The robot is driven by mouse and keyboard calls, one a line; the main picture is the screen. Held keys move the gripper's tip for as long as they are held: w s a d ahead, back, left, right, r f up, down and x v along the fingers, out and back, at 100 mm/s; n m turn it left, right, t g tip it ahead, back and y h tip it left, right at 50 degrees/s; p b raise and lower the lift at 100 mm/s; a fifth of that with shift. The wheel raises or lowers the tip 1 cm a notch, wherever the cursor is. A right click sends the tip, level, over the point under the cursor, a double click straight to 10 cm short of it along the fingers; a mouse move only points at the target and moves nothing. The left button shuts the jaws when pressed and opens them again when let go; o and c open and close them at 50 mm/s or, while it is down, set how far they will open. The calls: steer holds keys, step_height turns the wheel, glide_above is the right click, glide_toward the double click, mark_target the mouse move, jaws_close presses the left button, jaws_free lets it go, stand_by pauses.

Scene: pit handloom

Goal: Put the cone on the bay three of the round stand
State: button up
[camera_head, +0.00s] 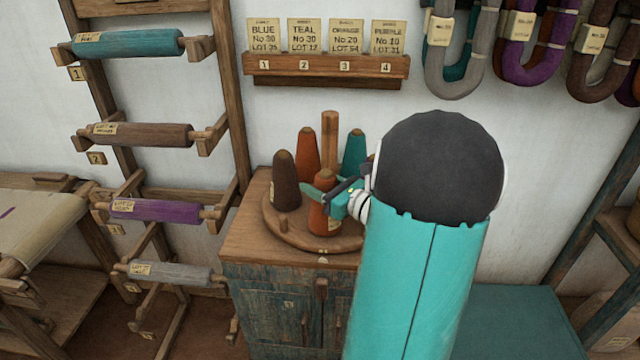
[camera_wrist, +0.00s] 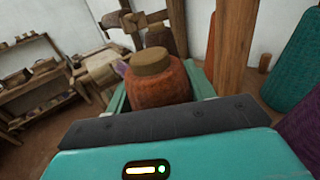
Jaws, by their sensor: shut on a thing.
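An orange-red cone (camera_head: 322,212) with a tan tip is held in my gripper (camera_head: 330,193), upright over the front of the round stand (camera_head: 276,228). I cannot tell if its base touches the stand. In the wrist view the cone (camera_wrist: 157,88) stands between my teal fingers. The stand has a central wooden post (camera_head: 329,132). A dark brown cone (camera_head: 286,185) stands at its left, an orange cone (camera_head: 307,152) at the back and a teal cone (camera_head: 355,150) at the back right. A small bare peg (camera_head: 283,225) shows front left. My arm hides the stand's right side.
The stand sits on a wooden cabinet (camera_head: 285,300). A purple cone (camera_wrist: 303,130) shows at the right edge of the wrist view. A numbered card rack (camera_head: 325,67) hangs on the wall behind. A ladder rack (camera_head: 235,120) with yarn rolls stands left.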

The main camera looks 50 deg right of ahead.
steer(key=o, duration=1.4)
steer(key=shift+f, duration=0.1)
steer(key=shift+o, duration=0.2)
steer(key=shift+s, duration=0.1)
steer(key=s, duration=1.2)
steer(key=shift+d, duration=0.35)
steer(key=shift+w, duration=0.1)
